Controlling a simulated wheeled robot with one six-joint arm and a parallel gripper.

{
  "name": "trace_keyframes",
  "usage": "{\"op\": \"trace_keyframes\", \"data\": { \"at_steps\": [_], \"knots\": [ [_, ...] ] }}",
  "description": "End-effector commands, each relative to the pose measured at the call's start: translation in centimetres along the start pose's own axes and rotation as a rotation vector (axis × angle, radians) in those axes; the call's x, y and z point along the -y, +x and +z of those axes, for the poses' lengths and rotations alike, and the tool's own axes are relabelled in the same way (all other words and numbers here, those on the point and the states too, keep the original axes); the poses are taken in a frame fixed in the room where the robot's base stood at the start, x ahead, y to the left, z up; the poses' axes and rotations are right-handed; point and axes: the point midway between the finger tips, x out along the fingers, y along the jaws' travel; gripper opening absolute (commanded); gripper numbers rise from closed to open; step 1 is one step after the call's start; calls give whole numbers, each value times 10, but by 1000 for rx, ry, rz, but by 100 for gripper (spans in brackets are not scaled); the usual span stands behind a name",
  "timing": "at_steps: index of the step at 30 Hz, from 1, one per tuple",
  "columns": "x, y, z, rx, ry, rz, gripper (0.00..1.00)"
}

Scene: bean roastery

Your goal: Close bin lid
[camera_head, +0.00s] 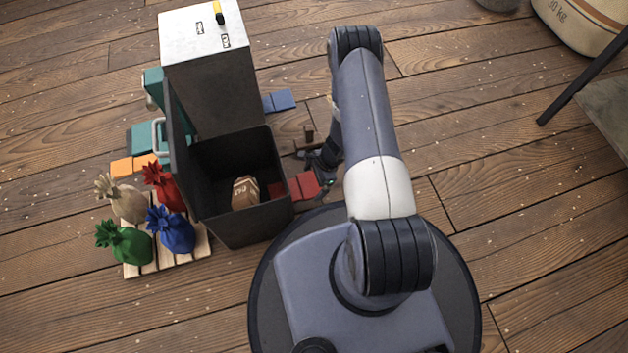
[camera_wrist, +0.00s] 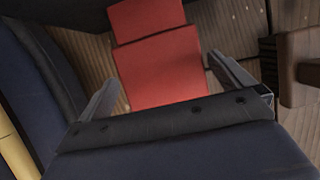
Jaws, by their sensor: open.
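The dark bin (camera_head: 268,215) stands open left of my arm, with a brown paper bag (camera_head: 245,192) inside. Its dark lid (camera_head: 180,140) stands roughly upright along the bin's left side, and a pale handle (camera_head: 158,140) shows on the lid's outer left face. My gripper (camera_head: 322,168) is just right of the bin, low and partly hidden by my arm. In the wrist view my gripper (camera_wrist: 168,88) has its two fingers wide apart with nothing held, above red flat pieces (camera_wrist: 165,65). The lid cannot be made out in the wrist view.
A tall grey cabinet (camera_head: 215,95) stands behind the bin. Several coloured sacks, including a blue one (camera_head: 171,230), sit on a small pallet (camera_head: 195,245) at left. Red pieces (camera_head: 303,186) lie beside the bin; a brown block (camera_wrist: 298,65) is at right. Floor at right is largely clear.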

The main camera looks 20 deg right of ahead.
Motion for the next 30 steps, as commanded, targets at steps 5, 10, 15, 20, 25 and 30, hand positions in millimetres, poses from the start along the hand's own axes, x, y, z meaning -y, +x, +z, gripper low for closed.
{"op": "trace_keyframes", "data": {
  "at_steps": [5,10,15,20,25,30],
  "knots": [
    [0,0,0,0,0,0,97],
    [0,0,0,0,0,0,83],
    [0,-1,0,0,0,0,69],
    [0,-1,0,0,0,1,56],
    [0,0,0,1,0,1,50],
    [0,9,-5,0,0,1,50]
  ]
}}
